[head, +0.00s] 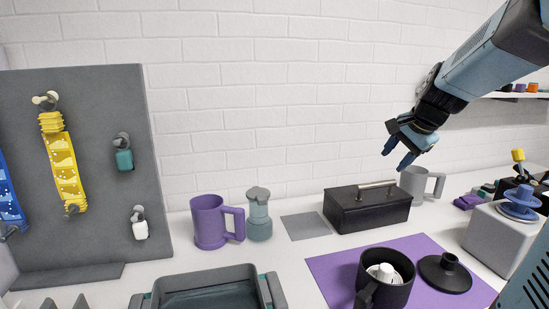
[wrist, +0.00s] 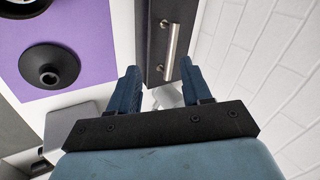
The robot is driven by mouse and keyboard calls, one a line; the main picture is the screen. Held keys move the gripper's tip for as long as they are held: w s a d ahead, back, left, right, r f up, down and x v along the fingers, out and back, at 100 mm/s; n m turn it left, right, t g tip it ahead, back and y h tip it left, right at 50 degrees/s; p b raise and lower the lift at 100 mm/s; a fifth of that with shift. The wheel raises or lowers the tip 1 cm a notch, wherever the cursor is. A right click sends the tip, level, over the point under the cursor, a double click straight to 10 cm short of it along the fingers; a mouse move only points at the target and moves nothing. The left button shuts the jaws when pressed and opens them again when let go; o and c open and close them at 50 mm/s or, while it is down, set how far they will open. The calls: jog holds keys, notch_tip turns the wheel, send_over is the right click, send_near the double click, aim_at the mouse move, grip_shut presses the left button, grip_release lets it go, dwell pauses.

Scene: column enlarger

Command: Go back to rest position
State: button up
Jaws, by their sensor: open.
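My gripper (head: 397,160) hangs from the arm at the upper right of the head view, in the air above the black box with a metal handle (head: 367,210). Its fingers are apart and nothing is between them. In the wrist view my gripper (wrist: 158,80) points down, with the black box (wrist: 157,65) and its bar handle (wrist: 170,48) below and beyond the fingertips. The box's lid is shut. A grey mug (head: 418,184) stands just behind and right of the box; it is partly hidden by the box.
A purple mat (head: 330,270) holds a black pot (head: 387,278) and a black lid (head: 444,272). A purple mug (head: 209,222) and a grey-green jar (head: 259,215) stand left. A dark tray (head: 205,275) sits at front.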

jog(key=s+a+f+n, duration=0.1)
jog(key=s+a+n, duration=0.3)
jog(key=s, duration=0.7)
jog(key=s+a+f+n+h, duration=0.1)
jog(key=s+a+n, duration=0.4)
jog(key=s+n, duration=0.3)
jog(key=s, duration=0.2)
jog(key=shift+s+a+f, duration=0.15)
jog(key=shift+s+a, duration=0.15)
jog(key=shift+s, duration=0.1)
